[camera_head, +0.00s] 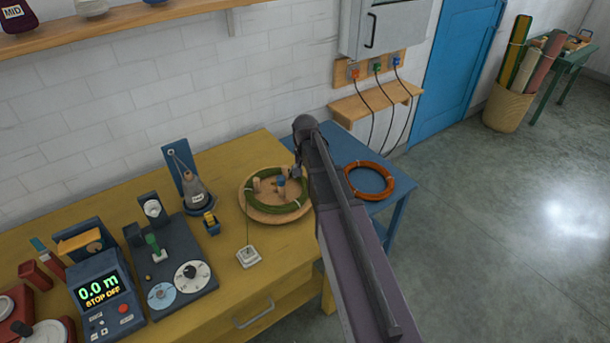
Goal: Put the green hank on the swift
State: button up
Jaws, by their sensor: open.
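The swift (252,210) is a round wooden disc with upright pegs on the yellow table, one of them blue-topped. The green hank (262,205) is a ring lying on the disc, around the pegs; a thin green strand runs from it toward a small white square piece (248,256). My arm reaches in from the lower right and covers the area just right of the disc. My gripper (297,172) is at the disc's upper right edge, small and mostly hidden by the arm. It is open, and I see nothing held in it.
A rust-brown hank (369,181) lies on the blue side table (397,214), right of my arm. Left of the swift stand a grey cone on a blue stand (195,195), a dark dial board (192,275) and a meter reading 0.0 m (100,292). Cables hang behind.

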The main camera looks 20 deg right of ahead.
jog(key=shift+r+p, duration=2.2)
jog(key=shift+r, duration=0.3)
jog(key=s+a+n, duration=0.2)
jog(key=s+a, duration=0.1)
jog(key=s, duration=0.6)
jog(key=s+a+n, duration=0.3)
jog(key=s, duration=0.6)
jog(key=shift+a, duration=0.25)
